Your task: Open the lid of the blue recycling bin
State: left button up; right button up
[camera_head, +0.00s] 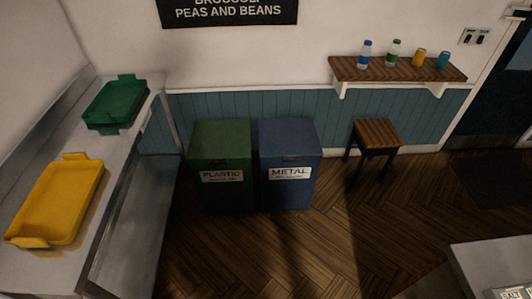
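Neither of my grippers shows in this view, and nothing is seen touching the blue bin.
A metal counter (120,160) with a green tray (117,103) and a yellow tray (60,203) runs along the left. A wooden stool (377,133) stands right of the bins, below a shelf (395,70) with bottles and cans. Wooden floor (290,250) before the bins is clear.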

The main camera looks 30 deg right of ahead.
aim_at(290, 139)
jog(key=z, duration=0.25)
jog(key=i, duration=0.9)
jog(key=z, duration=0.6)
